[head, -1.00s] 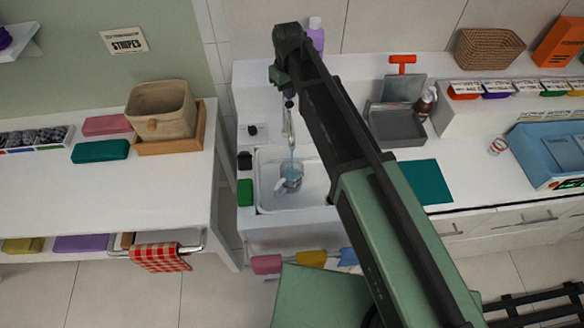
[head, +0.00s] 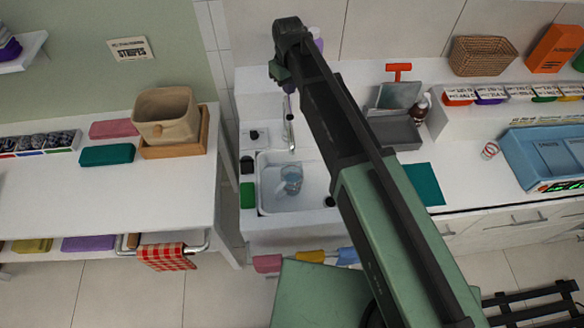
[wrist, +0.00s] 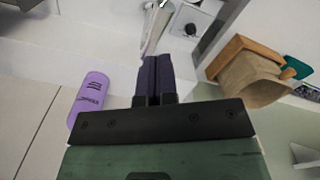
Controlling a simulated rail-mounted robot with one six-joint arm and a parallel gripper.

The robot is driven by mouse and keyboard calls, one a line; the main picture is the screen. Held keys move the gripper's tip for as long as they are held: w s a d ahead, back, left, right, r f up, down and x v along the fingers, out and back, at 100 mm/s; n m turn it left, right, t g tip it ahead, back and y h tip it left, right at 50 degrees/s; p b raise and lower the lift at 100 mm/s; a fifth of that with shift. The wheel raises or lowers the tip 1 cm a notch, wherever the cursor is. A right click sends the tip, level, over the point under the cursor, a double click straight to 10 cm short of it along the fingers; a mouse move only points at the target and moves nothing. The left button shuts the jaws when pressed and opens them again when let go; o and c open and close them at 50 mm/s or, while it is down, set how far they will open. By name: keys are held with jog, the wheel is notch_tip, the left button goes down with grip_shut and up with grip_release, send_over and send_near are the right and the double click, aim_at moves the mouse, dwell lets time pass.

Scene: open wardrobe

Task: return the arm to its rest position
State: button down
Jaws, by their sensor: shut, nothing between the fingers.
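My arm reaches up over the sink counter in the head view. My gripper (head: 289,88) hangs at its far end, above and behind the faucet (head: 288,130). In the wrist view my gripper's two dark purple fingers (wrist: 155,80) are pressed together with nothing between them. The faucet also shows just beyond the fingertips in the wrist view (wrist: 156,28); I cannot tell the exact gap. A clear jug (head: 291,179) stands in the white sink (head: 270,202), apart from my gripper.
A purple bottle (wrist: 89,98) stands close beside the gripper, partly hidden by my arm in the head view. A beige basket (head: 166,115) sits on the left table. A grey bin (head: 395,132) and teal mat (head: 424,183) lie right of the arm. A control knob (head: 254,136) is left of the faucet.

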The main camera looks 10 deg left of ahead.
jog(key=shift+f, duration=0.1)
jog(key=shift+s+d+f+m, duration=0.1)
jog(key=shift+s+d+m, duration=0.25)
jog(key=shift+s, duration=0.25)
jog(key=shift+s+d+m, duration=0.35)
jog(key=shift+s, duration=0.2)
jog(key=s+d+f+m+b, duration=0.2)
jog(key=s+d+f+b, duration=0.2)
jog(key=d, duration=0.5)
jog(key=s+d+f+m+b, duration=0.3)
jog(key=s+d+f+b, duration=0.1)
jog(key=d, duration=0.6)
jog(key=s+d+f+m+b, duration=0.2)
jog(key=s+d+f+b, duration=0.3)
jog(key=s+d, duration=0.2)
jog(key=d, duration=0.2)
jog(key=shift+s+d+m, duration=0.35)
jog(key=shift+s+m, duration=0.05)
